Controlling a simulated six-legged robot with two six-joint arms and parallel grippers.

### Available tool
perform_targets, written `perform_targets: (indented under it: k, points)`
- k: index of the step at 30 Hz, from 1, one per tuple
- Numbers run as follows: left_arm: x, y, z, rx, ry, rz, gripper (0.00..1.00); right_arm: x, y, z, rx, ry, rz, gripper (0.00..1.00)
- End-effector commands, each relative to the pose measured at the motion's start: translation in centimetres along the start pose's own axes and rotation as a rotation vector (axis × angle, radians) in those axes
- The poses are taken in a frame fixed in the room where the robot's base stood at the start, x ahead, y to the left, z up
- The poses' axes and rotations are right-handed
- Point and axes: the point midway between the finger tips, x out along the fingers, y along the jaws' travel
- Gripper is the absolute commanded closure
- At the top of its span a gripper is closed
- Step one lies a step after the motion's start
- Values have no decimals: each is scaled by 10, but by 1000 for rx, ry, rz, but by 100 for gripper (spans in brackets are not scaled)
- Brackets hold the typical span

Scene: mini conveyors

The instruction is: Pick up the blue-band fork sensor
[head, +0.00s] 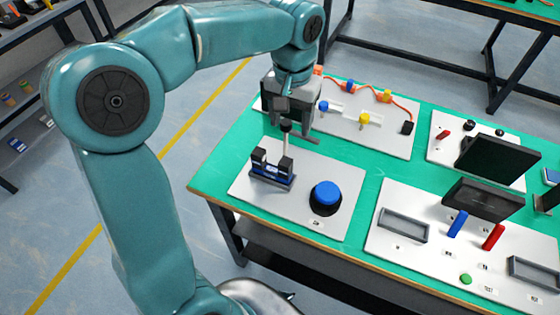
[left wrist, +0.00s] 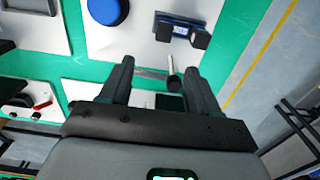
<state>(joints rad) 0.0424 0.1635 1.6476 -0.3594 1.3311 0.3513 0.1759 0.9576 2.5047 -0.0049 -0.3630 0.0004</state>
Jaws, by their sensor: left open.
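The blue-band fork sensor (head: 272,178) is a dark two-pronged block with a blue strip. It stands upright on a white panel (head: 245,190) near the left end of the green table. In the left wrist view the fork sensor (left wrist: 180,30) lies beyond the fingertips, near the top. My left gripper (head: 292,132) is above and behind the sensor in the head view, apart from it. In the left wrist view my left gripper (left wrist: 160,68) is open. A thin light rod with a dark end (left wrist: 172,76) shows between its fingers. My right gripper is not in view.
A blue round button (head: 326,194) stands right of the sensor on the same panel. A panel with an orange cable (head: 400,104) is behind. Dark screens (head: 496,158), colored handles and grey trays (head: 403,225) are to the right. Green table shows between panels.

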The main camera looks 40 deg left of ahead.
Motion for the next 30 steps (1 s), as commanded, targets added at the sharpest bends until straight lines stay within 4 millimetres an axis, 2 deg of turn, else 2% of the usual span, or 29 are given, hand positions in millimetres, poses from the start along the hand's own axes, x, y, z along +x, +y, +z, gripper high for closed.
perform_targets:
  k: [2,5,15,18,24,30]
  points:
    - [1,-1,2,-1,-1,-1,38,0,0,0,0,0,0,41]
    - [12,-2,5,-1,-3,-3,38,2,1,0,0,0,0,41]
    - [89,-3,11,0,-4,-2,38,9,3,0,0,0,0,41]
    - [103,-3,10,0,-1,-2,38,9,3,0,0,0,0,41]
    - [117,-3,10,0,-2,-1,38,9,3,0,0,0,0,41]
    - [150,-6,14,-1,-3,-1,38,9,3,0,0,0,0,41]
